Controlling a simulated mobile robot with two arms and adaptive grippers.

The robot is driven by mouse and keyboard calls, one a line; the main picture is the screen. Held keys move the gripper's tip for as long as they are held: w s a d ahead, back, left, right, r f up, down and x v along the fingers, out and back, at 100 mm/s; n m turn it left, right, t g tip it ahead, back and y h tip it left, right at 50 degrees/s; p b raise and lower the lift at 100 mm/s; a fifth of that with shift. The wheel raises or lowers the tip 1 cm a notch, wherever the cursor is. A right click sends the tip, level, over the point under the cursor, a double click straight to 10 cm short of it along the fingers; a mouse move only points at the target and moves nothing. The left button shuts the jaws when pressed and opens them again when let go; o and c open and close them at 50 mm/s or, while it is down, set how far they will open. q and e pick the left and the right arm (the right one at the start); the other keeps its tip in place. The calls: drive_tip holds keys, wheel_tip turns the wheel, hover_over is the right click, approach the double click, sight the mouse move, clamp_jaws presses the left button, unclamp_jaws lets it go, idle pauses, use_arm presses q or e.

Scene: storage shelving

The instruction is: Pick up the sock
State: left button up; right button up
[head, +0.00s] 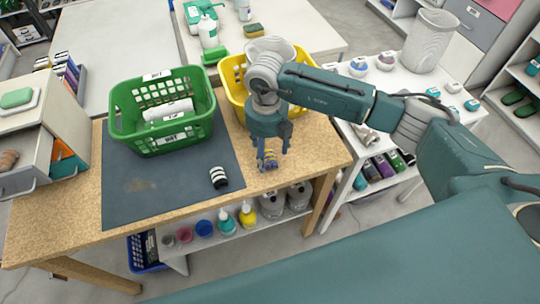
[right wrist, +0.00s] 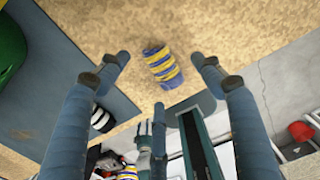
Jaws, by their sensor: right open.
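A rolled sock with blue and yellow stripes (right wrist: 162,67) lies on the bare wood of the table. In the head view the sock (head: 271,162) is partly hidden by my right gripper (head: 269,152). In the right wrist view my right gripper (right wrist: 160,60) is open, with one finger on each side of the sock and a gap on both sides. A second rolled sock, black and white striped (head: 219,177), lies on the dark mat, left of the gripper. My left gripper is not in view.
A green basket (head: 119,124) with a white roll stands on the dark mat (head: 125,195). A yellow basket (head: 232,70) stands behind my right gripper. A drawer unit (head: 55,120) is at the left. The table's front edge is close to the striped sock.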

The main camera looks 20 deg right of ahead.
drive_tip(key=shift+w+f, duration=0.1)
drive_tip(key=shift+f, duration=1.25)
drive_tip(key=c, duration=1.1)
drive_tip(key=shift+o, duration=0.2)
drive_tip(key=shift+r, duration=0.1)
